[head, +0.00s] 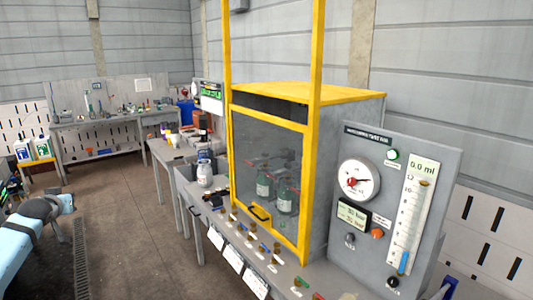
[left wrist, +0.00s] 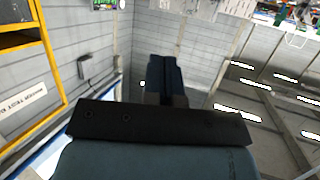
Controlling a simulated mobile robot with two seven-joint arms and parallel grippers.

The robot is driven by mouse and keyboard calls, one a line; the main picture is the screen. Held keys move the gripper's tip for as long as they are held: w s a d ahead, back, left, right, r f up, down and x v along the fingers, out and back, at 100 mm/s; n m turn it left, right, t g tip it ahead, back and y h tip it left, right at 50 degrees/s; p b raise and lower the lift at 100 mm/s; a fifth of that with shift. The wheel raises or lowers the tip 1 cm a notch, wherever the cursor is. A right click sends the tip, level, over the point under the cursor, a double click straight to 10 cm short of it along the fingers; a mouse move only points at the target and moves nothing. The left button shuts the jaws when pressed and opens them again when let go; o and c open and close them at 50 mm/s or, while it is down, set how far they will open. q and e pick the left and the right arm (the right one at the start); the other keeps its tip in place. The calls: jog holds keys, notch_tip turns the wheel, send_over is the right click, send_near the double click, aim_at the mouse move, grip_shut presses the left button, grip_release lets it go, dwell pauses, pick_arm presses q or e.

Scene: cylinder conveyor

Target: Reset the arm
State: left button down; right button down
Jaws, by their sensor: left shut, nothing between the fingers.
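My left gripper (left wrist: 165,66) shows in the left wrist view as two dark fingers side by side on a black mount. They are closed together with nothing held. It points towards grey walls and a lit ceiling, clear of any object. In the head view I cannot make out the left gripper's fingers. A light blue and dark grey shape (head: 30,232) lies at the left edge there; I cannot tell what it is. My right gripper is in neither view.
A yellow-framed cabinet (head: 308,165) with green bottles behind its window stands on a grey bench. A gauge panel (head: 436,160) is to its right. A worktable (head: 100,120) stands against the back wall. The floor (head: 125,225) left of the bench is open. A yellow frame (left wrist: 52,80) also shows in the left wrist view.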

pick_arm(q)
notch_tip(320, 180, up, 5)
jog(key=w+d+m+t, duration=0.1)
jog(key=m+t, duration=0.3)
jog(key=m, duration=0.4)
jog(key=s+d+f+g+h, duration=0.1)
jog(key=s+d+f+h, duration=0.1)
jog(key=s+d+f, duration=0.5)
jog(key=s+d+f+m+g+h, duration=0.1)
jog(key=s+d+f, duration=0.1)
jog(key=d+f, duration=0.9)
jog(key=s+d+f+g+h, duration=0.15)
jog(key=s+d+f, duration=0.35)
jog(key=f, duration=0.7)
jog(key=s+d+f+n+g+h, duration=0.1)
jog(key=s+d+f, duration=0.2)
jog(key=s+d, duration=0.4)
jog(key=s+d+f+n+g+h, duration=0.1)
jog(key=s+d+f, duration=0.3)
jog(key=s, duration=0.9)
jog(key=s+d+f+g+h, duration=0.1)
jog(key=s+d+f, duration=0.2)
jog(key=s+d, duration=0.6)
jog(key=shift+s+d+f+n, duration=0.3)
jog(key=shift+s+n, duration=0.1)
jog(key=shift+s, duration=0.35)
